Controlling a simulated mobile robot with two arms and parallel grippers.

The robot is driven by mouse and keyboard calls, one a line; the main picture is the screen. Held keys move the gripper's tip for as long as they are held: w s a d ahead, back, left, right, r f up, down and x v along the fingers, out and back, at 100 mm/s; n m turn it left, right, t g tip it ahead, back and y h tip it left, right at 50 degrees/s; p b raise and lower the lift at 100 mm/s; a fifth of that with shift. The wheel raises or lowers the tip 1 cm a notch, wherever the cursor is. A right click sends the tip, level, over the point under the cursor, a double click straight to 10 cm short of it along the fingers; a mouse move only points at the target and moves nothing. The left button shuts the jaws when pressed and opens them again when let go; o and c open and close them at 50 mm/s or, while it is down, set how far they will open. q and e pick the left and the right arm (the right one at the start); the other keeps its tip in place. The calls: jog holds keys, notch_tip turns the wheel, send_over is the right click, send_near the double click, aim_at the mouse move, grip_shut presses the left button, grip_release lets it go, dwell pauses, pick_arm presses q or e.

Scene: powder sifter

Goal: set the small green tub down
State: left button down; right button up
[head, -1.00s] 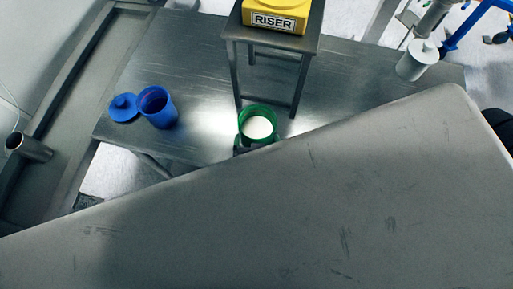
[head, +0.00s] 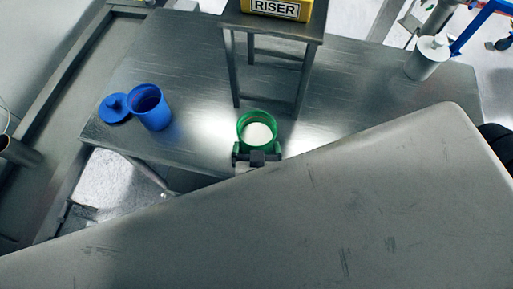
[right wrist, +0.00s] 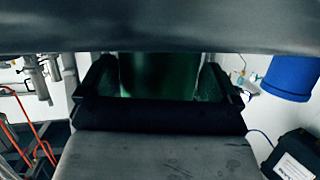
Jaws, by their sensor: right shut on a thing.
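The small green tub (head: 243,123) is upright with its open top toward me and white powder inside. It is at the near edge of the steel table, in front of the stool. My right gripper (head: 257,155) is shut on its near side. In the right wrist view the dark green wall of the tub (right wrist: 160,75) sits between the two fingers (right wrist: 160,90). The underside of the tub is hidden, so I cannot tell whether it touches the table. My left gripper is not in view.
A steel stool (head: 237,70) bears a yellow block labelled RISER (head: 277,8). An open blue tub (head: 155,117) and its blue lid (head: 115,107) stand at left on the table (head: 190,60). A white lidded container (head: 425,62) is at right. Bare table lies between.

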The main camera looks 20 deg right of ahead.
jog(key=o, duration=0.8)
jog(key=shift+f, duration=0.1)
jog(key=b+v, duration=0.1)
jog(key=v, duration=1.1)
